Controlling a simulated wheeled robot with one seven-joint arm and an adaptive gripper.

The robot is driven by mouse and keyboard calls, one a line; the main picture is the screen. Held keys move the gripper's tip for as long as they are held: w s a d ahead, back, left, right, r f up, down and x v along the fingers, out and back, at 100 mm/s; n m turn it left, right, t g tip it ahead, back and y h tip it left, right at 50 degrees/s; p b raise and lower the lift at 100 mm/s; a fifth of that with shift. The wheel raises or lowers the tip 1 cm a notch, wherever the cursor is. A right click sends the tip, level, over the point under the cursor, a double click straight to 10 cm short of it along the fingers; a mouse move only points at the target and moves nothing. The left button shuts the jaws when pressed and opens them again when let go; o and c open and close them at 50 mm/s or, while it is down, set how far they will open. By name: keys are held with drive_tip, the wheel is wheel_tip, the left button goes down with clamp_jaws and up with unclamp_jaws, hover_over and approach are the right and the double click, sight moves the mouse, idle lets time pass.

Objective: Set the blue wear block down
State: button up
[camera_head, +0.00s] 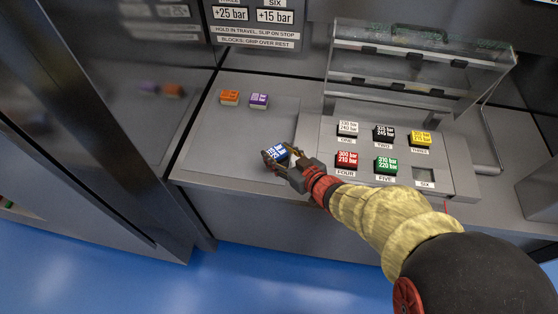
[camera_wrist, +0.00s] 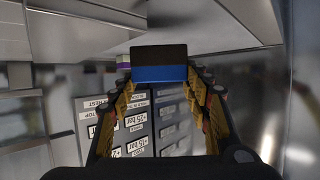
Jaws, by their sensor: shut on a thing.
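The blue wear block (camera_head: 278,152) is between the fingers of my gripper (camera_head: 277,161), over the right part of the grey left-hand tray surface. In the wrist view the block (camera_wrist: 160,74) shows a blue face with a dark band above it, held between both fingertips (camera_wrist: 160,80). My gripper is shut on it. I cannot tell whether the block's underside touches the surface. An orange block (camera_head: 230,98) and a purple block (camera_head: 259,101) stand side by side at the back of that surface (camera_head: 215,140).
Right of my gripper, a panel (camera_head: 327,140) holds white, black, yellow, red and green blocks; the place labelled SIX (camera_head: 425,176) holds no block. A clear raised cover (camera_head: 400,65) stands behind it. The left surface is bare in front of the orange and purple blocks.

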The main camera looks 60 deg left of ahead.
sight(280, 161)
drive_tip(key=shift+f+b, duration=0.65)
drive_tip(key=shift+f, duration=0.9)
drive_tip(key=shift+f, duration=0.15)
drive_tip(key=o, duration=1.2)
drive_tip(key=shift+d+r, duration=0.2)
drive_tip(key=shift+r, duration=0.1)
drive_tip(key=p+v, duration=0.3)
drive_tip(key=v, duration=0.7)
drive_tip(key=shift+d+r, duration=0.1)
drive_tip(key=shift+r, duration=0.05)
drive_tip(key=shift+d+r, duration=0.15)
drive_tip(key=shift+d, duration=0.45)
